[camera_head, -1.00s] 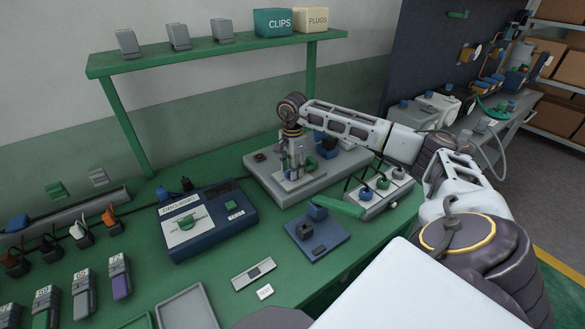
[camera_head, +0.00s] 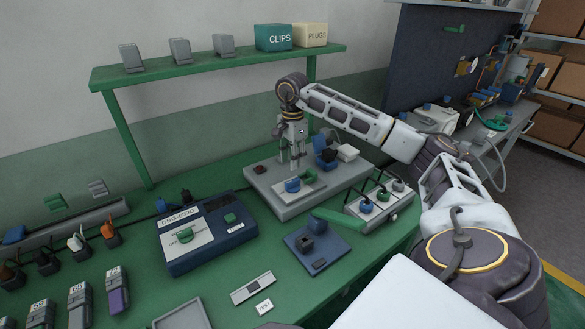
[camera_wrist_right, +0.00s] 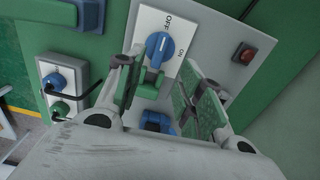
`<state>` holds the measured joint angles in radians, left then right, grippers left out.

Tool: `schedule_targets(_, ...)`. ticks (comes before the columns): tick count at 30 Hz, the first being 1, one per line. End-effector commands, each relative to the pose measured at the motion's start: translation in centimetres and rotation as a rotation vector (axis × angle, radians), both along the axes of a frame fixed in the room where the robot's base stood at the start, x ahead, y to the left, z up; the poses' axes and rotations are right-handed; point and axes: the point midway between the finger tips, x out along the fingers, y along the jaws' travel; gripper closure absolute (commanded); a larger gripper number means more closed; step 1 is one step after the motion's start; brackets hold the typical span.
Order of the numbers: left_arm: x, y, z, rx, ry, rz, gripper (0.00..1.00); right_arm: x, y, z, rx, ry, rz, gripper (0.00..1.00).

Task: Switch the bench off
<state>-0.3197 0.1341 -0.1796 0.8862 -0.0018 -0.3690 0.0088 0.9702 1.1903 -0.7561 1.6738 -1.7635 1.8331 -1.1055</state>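A grey bench unit (camera_head: 275,200) stands on the green bench, with a white switch plate carrying a blue rotary knob (camera_head: 292,185) and a green piece (camera_head: 308,176) beside it. In the right wrist view the blue knob (camera_wrist_right: 160,46) sits between printed OFF and ON labels. Its white mark appears to face the OFF side, but it is small. My right gripper (camera_head: 290,162) points down above the plate. In the wrist view its fingers (camera_wrist_right: 163,68) are apart with nothing gripped between them. My left gripper is out of view.
A red button (camera_wrist_right: 245,53) is on the same unit. A box with blue and green knobs (camera_head: 380,198) stands at its right. A blue tester (camera_head: 205,240) and a blue plate (camera_head: 317,250) lie in front. A green shelf (camera_head: 200,65) stands behind.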

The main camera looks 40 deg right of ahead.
Motion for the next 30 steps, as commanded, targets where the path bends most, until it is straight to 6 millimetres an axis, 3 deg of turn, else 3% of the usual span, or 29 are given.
schedule_targets(9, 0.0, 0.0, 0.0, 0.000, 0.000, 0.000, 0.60, 0.0, 0.0, 2.5, 0.001, -0.001, 0.001, 0.62)
schedule_targets(30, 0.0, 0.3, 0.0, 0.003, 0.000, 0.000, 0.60, 0.0, 0.0, 2.7, 0.000, -0.001, 0.000, 0.62)
